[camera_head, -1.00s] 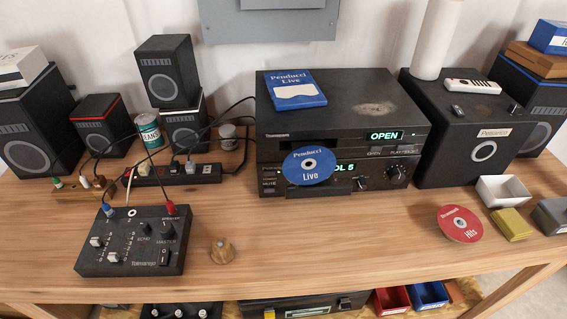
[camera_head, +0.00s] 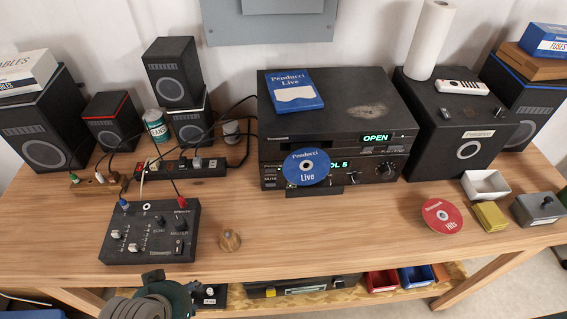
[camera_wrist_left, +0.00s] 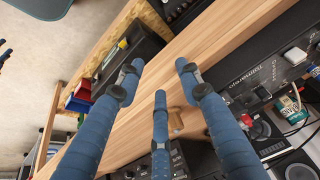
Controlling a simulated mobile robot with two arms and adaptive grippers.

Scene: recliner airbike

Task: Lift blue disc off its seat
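The blue disc (camera_head: 307,167), marked Penducci Live, faces outward at the front of the black player stack (camera_head: 278,150), partly covering the lower unit's display. A dark ledge (camera_head: 325,189) shows just below it. How the seat holds it cannot be made out. My left gripper (camera_head: 172,296) is at the bottom edge of the head view, low and left of the disc, in front of the table. In the left wrist view its blue fingers (camera_wrist_left: 160,75) are spread with nothing between them. The disc cannot be made out there. My right gripper is not seen.
The mixer (camera_head: 150,232) and a wooden knob (camera_head: 229,240) stand on the table left of the disc. A red disc (camera_head: 441,217), white tray (camera_head: 485,185) and yellow box (camera_head: 490,216) are at right. Table before the player is clear. Cables run behind the mixer.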

